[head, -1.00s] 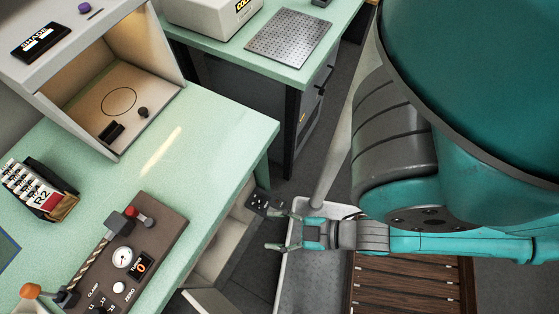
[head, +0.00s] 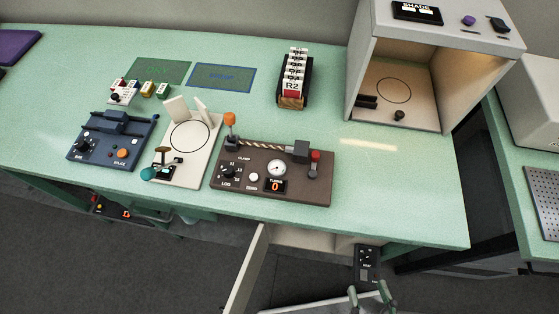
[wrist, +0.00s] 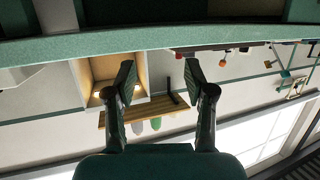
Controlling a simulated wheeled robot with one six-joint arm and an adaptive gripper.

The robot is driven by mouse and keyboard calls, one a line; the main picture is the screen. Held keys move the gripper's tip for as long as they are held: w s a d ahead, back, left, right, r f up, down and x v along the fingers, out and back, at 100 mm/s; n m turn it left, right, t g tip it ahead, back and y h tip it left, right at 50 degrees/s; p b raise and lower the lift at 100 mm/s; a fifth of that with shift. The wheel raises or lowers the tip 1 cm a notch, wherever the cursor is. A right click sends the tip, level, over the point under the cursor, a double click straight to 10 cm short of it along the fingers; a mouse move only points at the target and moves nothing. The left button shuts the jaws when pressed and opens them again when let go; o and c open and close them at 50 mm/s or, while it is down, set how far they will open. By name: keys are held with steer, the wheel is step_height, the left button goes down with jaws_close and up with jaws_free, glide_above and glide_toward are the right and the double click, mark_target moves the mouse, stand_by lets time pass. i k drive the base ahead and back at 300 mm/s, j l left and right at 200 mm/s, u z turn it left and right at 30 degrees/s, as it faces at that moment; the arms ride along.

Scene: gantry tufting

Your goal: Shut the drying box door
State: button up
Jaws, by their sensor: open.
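The drying box (head: 318,240) is a pale compartment under the front of the green bench. Its pale door (head: 246,270) stands open, swung out toward the floor on the left side of the opening. A dark control panel (head: 367,262) is at the box's right. My gripper (head: 368,290) is at the bottom of the head view, just below that panel and well right of the door, apart from it. In the wrist view my gripper (wrist: 161,78) is open with nothing between its fingers. I cannot pick out the door in the wrist view.
The bench (head: 415,200) above carries a brown clamp device (head: 240,185), a blue device (head: 95,150), a swatch rack (head: 305,75) and a shade box (head: 440,75). Dark open floor (head: 120,270) lies left of the door. A second bench (head: 505,130) stands at the right.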

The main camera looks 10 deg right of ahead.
mark_target(236, 304)
steer(key=k+l+z, duration=0.2)
steer(key=k, duration=0.45)
steer(key=j+z, duration=0.1)
steer(key=z, duration=0.75)
steer(key=j+z, duration=0.1)
steer(key=z, duration=0.3)
steer(key=k+z, duration=0.1)
steer(key=z, duration=0.35)
steer(key=k+j, duration=0.4)
steer(key=j, duration=0.2)
steer(key=k+j+z, duration=0.15)
steer(key=k+j, duration=0.2)
steer(key=j, duration=0.25)
steer(key=k+j, duration=0.85)
steer(key=j, duration=0.2)
steer(key=k+j, duration=0.45)
steer(key=j, duration=0.15)
steer(key=k+j, duration=0.4)
steer(key=j, duration=0.2)
steer(key=k+j, duration=0.4)
steer(key=j, duration=0.2)
